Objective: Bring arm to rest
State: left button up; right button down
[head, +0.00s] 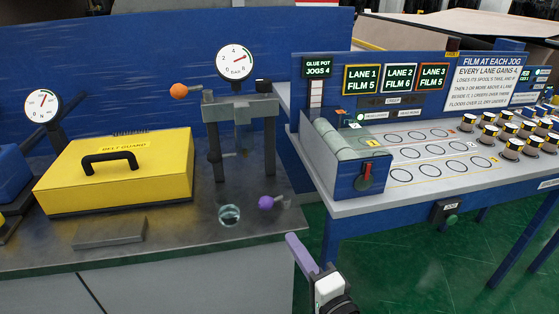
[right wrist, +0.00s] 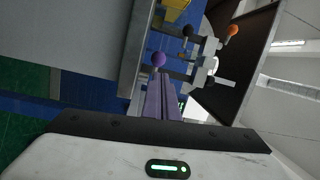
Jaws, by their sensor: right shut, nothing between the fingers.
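My right gripper (head: 293,240) shows at the bottom middle of the head view, low in front of the dark bench's right corner. Its purple fingers are shut together with nothing between them. In the right wrist view, the shut fingers (right wrist: 159,84) point up the picture, and a purple ball knob (right wrist: 158,59) shows just past their tips. In the head view that purple knob (head: 266,202) sits on the bench top, apart from the gripper. My left gripper is not in view.
The dark bench (head: 180,245) carries a yellow belt guard (head: 120,170), a press-like stand (head: 240,110) with an orange knob (head: 179,91), and gauges. To the right, a lane table (head: 345,205) holds several wrapped rolls (head: 513,145). Green floor (head: 400,260) lies open below it.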

jog(key=s+d+f+n+g+h, duration=0.1)
jog(key=s+d+f+n+g, duration=0.2)
jog(key=s+f, duration=0.4)
jog(key=s+d+f+n+g+h, duration=0.2)
jog(key=s+d+f+n, duration=0.2)
jog(key=s+f+n, duration=0.2)
jog(key=s+d+f+n+g+h, duration=0.1)
jog(key=s+d+f+n+g, duration=0.2)
jog(key=s+f, duration=0.7)
jog(key=shift+s+d+f+n+g+h, duration=0.15)
jog(key=shift+s+d+n+g+h, duration=0.15)
jog(key=shift+s+n, duration=0.7)
